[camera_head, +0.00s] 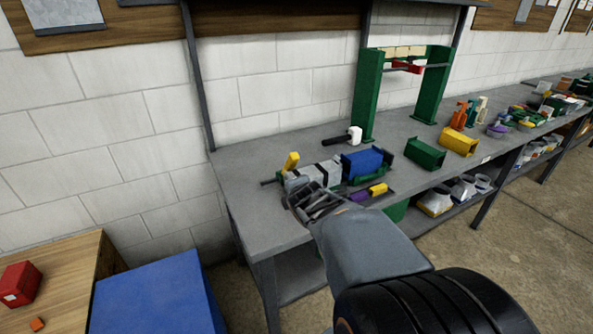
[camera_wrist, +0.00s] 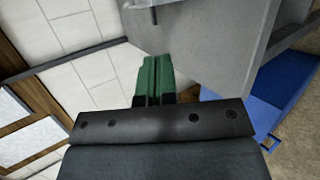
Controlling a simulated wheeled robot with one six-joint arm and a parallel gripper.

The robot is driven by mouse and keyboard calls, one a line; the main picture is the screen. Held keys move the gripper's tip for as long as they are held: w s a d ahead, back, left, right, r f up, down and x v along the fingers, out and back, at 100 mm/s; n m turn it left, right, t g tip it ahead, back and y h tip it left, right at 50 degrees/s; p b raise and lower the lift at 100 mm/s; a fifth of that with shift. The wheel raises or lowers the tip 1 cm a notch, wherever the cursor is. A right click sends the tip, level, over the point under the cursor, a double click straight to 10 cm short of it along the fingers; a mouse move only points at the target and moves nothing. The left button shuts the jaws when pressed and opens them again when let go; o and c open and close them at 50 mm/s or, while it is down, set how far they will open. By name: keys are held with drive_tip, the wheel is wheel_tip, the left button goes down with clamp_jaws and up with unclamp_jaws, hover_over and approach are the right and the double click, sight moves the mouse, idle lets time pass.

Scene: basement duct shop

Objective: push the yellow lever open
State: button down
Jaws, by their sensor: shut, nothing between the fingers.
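The yellow lever (camera_head: 290,161) stands up, slightly tilted, at the left end of a grey device with black bands (camera_head: 314,175) on the workbench. My gripper (camera_wrist: 157,62) shows in the wrist view as two green fingers pressed together, with nothing between them. In the head view my arm reaches in from the lower right, and its dark end lies in front of the device, below and right of the lever. The fingertips are hard to make out there, and no contact with the lever is visible. The wrist view does not show the yellow lever.
A blue block (camera_head: 363,163) sits right of the device, with a purple and yellow piece (camera_head: 370,192) in front. A large blue box (camera_head: 157,296) is left of the workbench (camera_head: 243,215).

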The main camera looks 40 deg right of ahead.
drive_tip(key=d+f+n+t+y+b, duration=0.1)
drive_tip(key=d+n+t, duration=0.4)
drive_tip(key=n, duration=1.4)
drive_tip(key=w+d+f+y, duration=0.1)
drive_tip(key=d, duration=0.1)
drive_tip(key=shift+d+y+b, duration=0.35)
drive_tip(key=shift+y+b, duration=0.05)
drive_tip(key=shift+f, duration=0.1)
drive_tip(key=p, duration=0.2)
approach(292, 162)
wheel_tip(292, 162, down, 4)
drive_tip(key=w, duration=0.3)
drive_tip(key=w+r, duration=0.1)
drive_tip(key=shift+w+d+r+p, duration=0.2)
drive_tip(key=shift+w+d+p, duration=0.05)
drive_tip(key=shift+d+p, duration=0.15)
drive_tip(key=shift+w+d+r+p, duration=0.15)
drive_tip(key=shift+w+r+p, duration=0.3)
drive_tip(key=shift+w, duration=0.4)
